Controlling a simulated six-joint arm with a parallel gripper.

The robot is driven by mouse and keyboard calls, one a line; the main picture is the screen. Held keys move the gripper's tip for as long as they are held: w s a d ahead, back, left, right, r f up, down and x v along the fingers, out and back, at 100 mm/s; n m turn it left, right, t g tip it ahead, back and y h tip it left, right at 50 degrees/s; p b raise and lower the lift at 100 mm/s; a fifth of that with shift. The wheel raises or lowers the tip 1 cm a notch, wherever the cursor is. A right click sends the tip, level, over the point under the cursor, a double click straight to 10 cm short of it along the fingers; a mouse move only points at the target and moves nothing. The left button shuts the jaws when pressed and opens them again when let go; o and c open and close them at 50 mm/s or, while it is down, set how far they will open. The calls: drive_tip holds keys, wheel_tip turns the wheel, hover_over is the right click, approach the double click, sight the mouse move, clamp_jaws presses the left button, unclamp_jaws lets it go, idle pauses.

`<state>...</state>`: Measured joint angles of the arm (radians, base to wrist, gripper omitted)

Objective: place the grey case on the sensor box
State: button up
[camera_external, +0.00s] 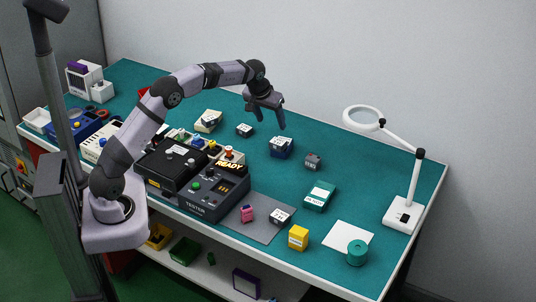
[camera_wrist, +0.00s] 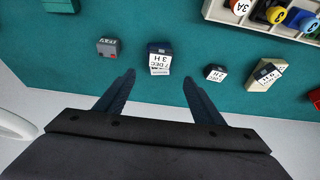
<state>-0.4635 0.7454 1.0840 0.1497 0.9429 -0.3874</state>
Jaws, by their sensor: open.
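A small grey case (camera_external: 313,161) with a pale label and a spot of red lies on the teal bench, right of the middle. In the wrist view the grey case (camera_wrist: 107,49) is at the upper left, outside my left finger. My gripper (camera_external: 266,116) is open and empty above the back of the bench. In the wrist view its fingertips (camera_wrist: 159,77) point toward a navy box (camera_wrist: 159,58) with a white label, also seen in the external view (camera_external: 281,147). I cannot tell which box is the sensor box.
A small dark box (camera_external: 244,130) and a cream box (camera_external: 208,121) lie left of the navy one. A teal labelled box (camera_external: 319,195), yellow box (camera_external: 298,237), black tester (camera_external: 207,196) and magnifier lamp (camera_external: 404,213) stand around. Bare bench surrounds the grey case.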

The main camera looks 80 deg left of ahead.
drive_tip(key=s+d+f+m+g+h, duration=0.1)
drive_tip(key=s+d+m, duration=0.2)
drive_tip(key=s+d, duration=0.5)
drive_tip(key=s+d+f+m+h, duration=0.15)
drive_tip(key=s+d, duration=0.35)
drive_tip(key=d, duration=0.8)
drive_tip(key=s+d+f+m, duration=0.1)
drive_tip(key=s+d, duration=0.2)
drive_tip(key=s, duration=0.3)
drive_tip(key=s+d+f+m+g, duration=0.1)
drive_tip(key=s+d+f+m, duration=0.1)
drive_tip(key=s, duration=0.4)
drive_tip(key=s+d+f+m+g, duration=0.1)
drive_tip(key=s+d+f, duration=0.1)
drive_tip(key=s+d, duration=0.2)
drive_tip(key=s, duration=0.3)
drive_tip(key=shift+d+h, duration=0.25)
drive_tip(key=shift+h, duration=0.1)
